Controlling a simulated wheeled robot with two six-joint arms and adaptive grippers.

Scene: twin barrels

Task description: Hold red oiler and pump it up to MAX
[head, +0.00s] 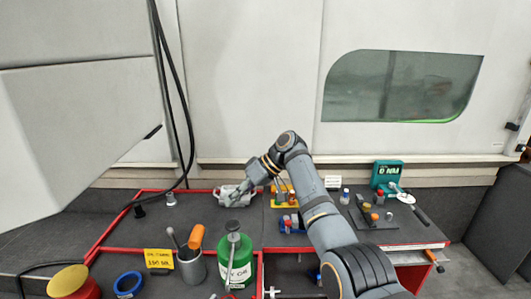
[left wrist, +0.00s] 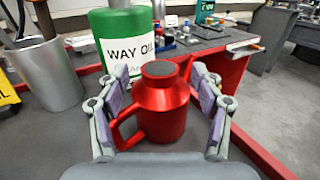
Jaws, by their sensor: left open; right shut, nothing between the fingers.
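The red oiler (left wrist: 163,112) stands upright in the left wrist view, with a round dark cap, a loop handle at the left and a spout at the upper right. My left gripper (left wrist: 160,78) is open, one finger on each side of the oiler. I cannot tell whether either finger touches it. My right gripper (head: 242,194) is shut and empty above the back middle of the bench. No MAX mark or gauge on the oiler is readable.
A green WAY OIL can (head: 236,270) stands close behind the oiler in the left wrist view (left wrist: 125,48). A grey metal cup (head: 191,268) with tools is left of it. A teal 0 NM display (head: 387,174) stands back right.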

